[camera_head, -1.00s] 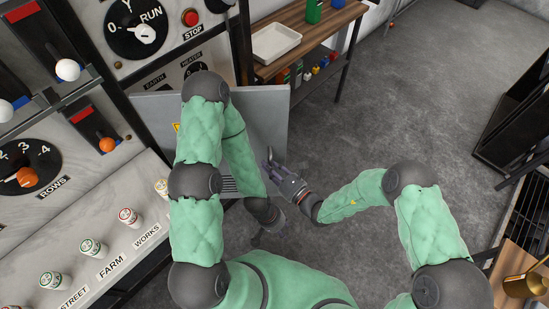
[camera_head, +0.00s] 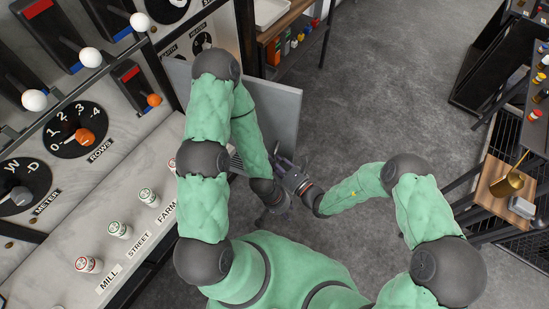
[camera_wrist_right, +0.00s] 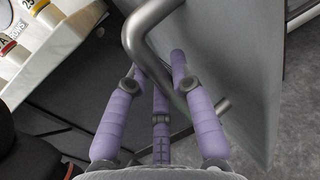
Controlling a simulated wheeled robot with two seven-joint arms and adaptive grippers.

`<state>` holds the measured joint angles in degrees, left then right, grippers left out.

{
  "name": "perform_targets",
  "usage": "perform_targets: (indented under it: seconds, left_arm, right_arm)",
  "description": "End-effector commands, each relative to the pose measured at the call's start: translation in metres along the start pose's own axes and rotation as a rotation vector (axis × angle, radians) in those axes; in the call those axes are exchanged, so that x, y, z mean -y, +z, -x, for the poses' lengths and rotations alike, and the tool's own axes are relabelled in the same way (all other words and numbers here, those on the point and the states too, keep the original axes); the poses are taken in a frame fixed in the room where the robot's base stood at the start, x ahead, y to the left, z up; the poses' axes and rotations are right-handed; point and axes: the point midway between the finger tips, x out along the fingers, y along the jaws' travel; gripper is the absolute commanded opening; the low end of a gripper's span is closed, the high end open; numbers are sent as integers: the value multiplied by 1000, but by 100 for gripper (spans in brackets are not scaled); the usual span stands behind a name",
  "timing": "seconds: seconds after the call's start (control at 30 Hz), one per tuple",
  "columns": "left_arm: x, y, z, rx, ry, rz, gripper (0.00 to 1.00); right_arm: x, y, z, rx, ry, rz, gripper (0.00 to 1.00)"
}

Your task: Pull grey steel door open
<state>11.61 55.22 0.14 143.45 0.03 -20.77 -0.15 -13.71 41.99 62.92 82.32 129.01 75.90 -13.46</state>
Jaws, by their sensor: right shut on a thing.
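The grey steel door (camera_head: 278,112) stands out from the panel wall in the head view, partly hidden behind my left arm. In the right wrist view its grey face (camera_wrist_right: 235,60) fills the upper right, with a bent tubular handle (camera_wrist_right: 138,38) on it. My right gripper (camera_head: 280,163) is at the door's lower edge in the head view. Its purple fingers (camera_wrist_right: 163,68) are shut around the handle in the wrist view. My left gripper (camera_head: 277,212) hangs low, just below the right one and apart from the door; its fingers are too small to read.
The control panel with dials, levers and labelled knobs (camera_head: 118,230) runs along the left. A wooden shelf with a white tray (camera_head: 272,10) stands behind the door. A dark rack (camera_head: 505,60) and a wooden stand with a brass pot (camera_head: 508,183) are at right. The floor between is clear.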

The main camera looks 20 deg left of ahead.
Motion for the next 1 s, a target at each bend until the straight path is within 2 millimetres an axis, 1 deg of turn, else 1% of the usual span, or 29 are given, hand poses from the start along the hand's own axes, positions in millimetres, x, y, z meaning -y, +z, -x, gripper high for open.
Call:
perform_targets:
  seconds: [0.47,0.5,0.57,0.6,0.9,1.0]
  left_arm:
    - [0,0,1,-1,0,0,40]
    - [0,0,1,-1,0,0,40]
    - [0,0,1,-1,0,0,40]
    - [0,0,1,-1,0,0,40]
    - [0,0,1,-1,0,0,40]
    - [0,0,1,-1,0,0,40]
  right_arm:
    - [-1,1,-2,4,6,4,0]
    - [-1,1,-2,4,6,4,26]
    - [-1,1,-2,3,5,3,43]
    - [-1,1,-2,3,5,3,48]
    - [0,1,-1,2,3,1,48]
    - [0,0,3,1,2,1,48]
